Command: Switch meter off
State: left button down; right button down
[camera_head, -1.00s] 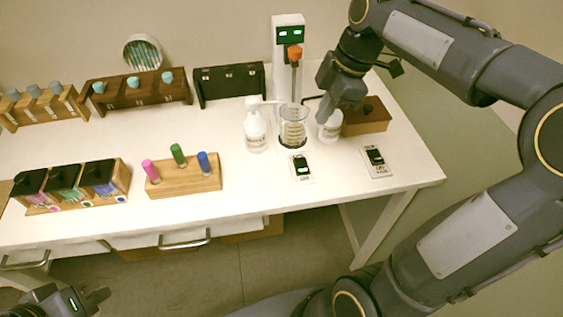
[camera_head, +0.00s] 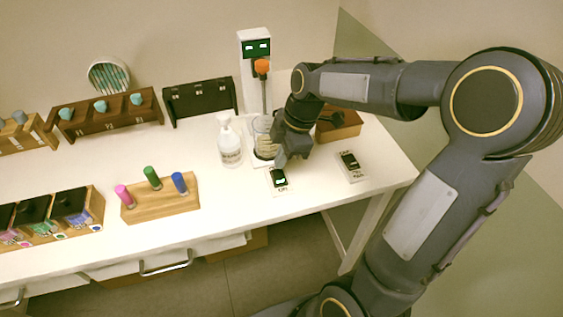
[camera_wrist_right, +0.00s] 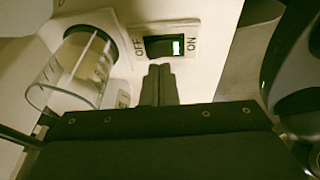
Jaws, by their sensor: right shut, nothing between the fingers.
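The front rocker switch (camera_head: 279,180) lies on the table in front of the beaker, with a small green lit patch. In the right wrist view this black switch (camera_wrist_right: 165,47) sits on a white plate marked OFF and ON, and the lit patch is at the ON end. My right gripper (camera_head: 280,164) is shut and empty, just behind the switch. Its closed fingertips (camera_wrist_right: 160,70) are close to the switch; I cannot tell if they touch. The meter (camera_head: 255,48) is a white post with a lit green display. My left gripper is out of view.
A glass beaker (camera_wrist_right: 72,78) stands close beside my right fingers. A white bottle (camera_head: 229,148) stands left of it. A second switch (camera_head: 350,164) and a brown wooden block (camera_head: 341,127) are to the right.

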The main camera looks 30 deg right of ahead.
aim_at(278, 173)
jog(key=shift+w+d+f, duration=0.1)
jog(key=shift+w+f, duration=0.1)
jog(key=shift+f, duration=1.15)
jog(key=shift+w+f+g+p, duration=0.15)
jog(key=shift+g+p, duration=0.15)
jog(key=shift+f, duration=0.1)
jog(key=shift+s, duration=0.2)
jog(key=shift+s+a, duration=0.2)
jog(key=shift+s, duration=0.45)
jog(key=shift+r, duration=0.2)
